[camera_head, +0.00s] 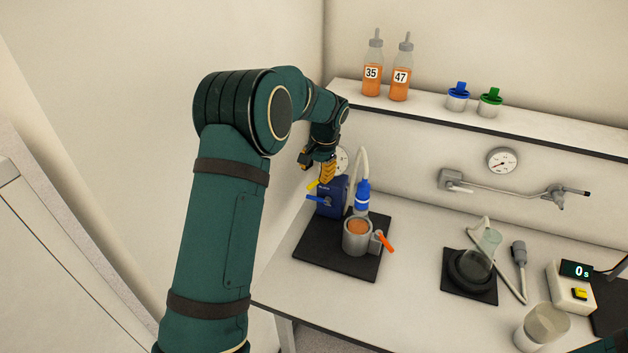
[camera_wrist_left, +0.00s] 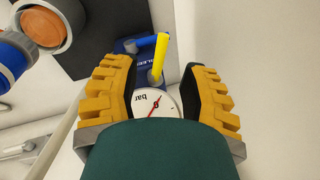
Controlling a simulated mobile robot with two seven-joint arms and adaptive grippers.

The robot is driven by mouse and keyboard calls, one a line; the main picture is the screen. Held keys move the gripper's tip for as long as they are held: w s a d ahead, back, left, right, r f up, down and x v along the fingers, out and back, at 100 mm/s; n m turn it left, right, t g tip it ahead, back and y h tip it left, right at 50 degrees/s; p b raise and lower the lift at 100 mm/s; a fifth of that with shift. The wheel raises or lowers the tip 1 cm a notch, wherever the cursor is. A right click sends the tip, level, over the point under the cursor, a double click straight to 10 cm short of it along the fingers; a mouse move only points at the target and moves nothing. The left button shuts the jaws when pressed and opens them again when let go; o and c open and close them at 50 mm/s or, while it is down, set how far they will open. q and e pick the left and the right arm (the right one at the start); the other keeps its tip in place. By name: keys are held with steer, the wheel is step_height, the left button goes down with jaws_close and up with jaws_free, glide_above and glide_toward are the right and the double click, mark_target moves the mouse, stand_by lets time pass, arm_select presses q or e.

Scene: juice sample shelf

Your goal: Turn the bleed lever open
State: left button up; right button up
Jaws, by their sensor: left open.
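A dark blue block (camera_head: 332,196) stands on a black mat at the back left of the bench. A yellow lever (camera_head: 313,184) and a blue lever (camera_head: 315,198) stick out from it to the left. In the left wrist view the yellow lever (camera_wrist_left: 160,52) stands between and beyond my fingers, near partly hidden lettering that appears to read BLEED. The blue lever (camera_wrist_left: 146,42) lies beside it. My left gripper (camera_head: 326,172) is open just above the block. Its yellow-padded fingers (camera_wrist_left: 162,82) are apart with nothing gripped.
A round gauge (camera_wrist_left: 156,103) shows between the fingers. A metal cup (camera_head: 355,238) with orange liquid and an orange handle stands in front of the block, beside a blue-banded tube (camera_head: 362,194). The shelf (camera_head: 430,117) overhangs behind; a wall is close on the left.

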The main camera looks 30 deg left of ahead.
arm_select(q)
step_height(320, 180, up, 7)
steer(key=d, duration=0.1)
steer(key=shift+s+d+f, duration=0.15)
stand_by(0.5)
